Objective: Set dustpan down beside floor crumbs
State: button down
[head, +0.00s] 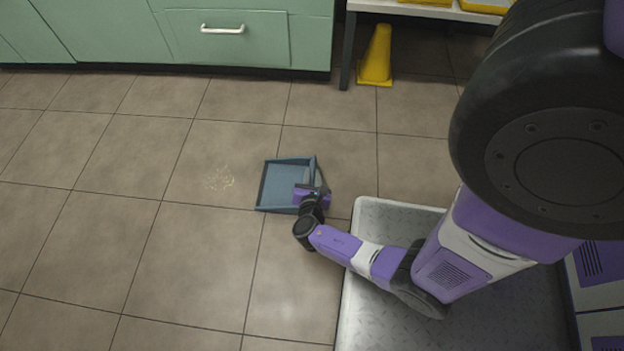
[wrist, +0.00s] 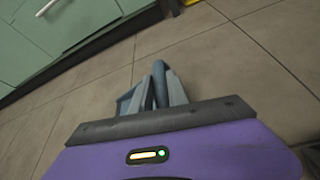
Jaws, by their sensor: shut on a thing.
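The blue-grey dustpan (head: 280,180) is at or just above the tiled floor in the head view, its open edge facing left. Whether it touches the floor I cannot tell. My gripper (head: 318,187) is at its right side, shut on its handle. In the wrist view, the fingers of my gripper (wrist: 161,90) close around the handle, and part of the dustpan (wrist: 124,102) shows behind them. The pale yellow floor crumbs (head: 220,179) lie in a small patch left of the dustpan, a short gap away.
Green cabinets (head: 230,40) line the back wall. A yellow cone (head: 377,58) stands by the leg of a white-topped table (head: 430,10) at the back right. Open tiled floor (head: 110,240) lies to the left and front.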

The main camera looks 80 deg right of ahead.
jog(key=shift+f, duration=0.55)
jog(key=shift+r, duration=0.1)
jog(key=c, duration=1.3)
grip_release()
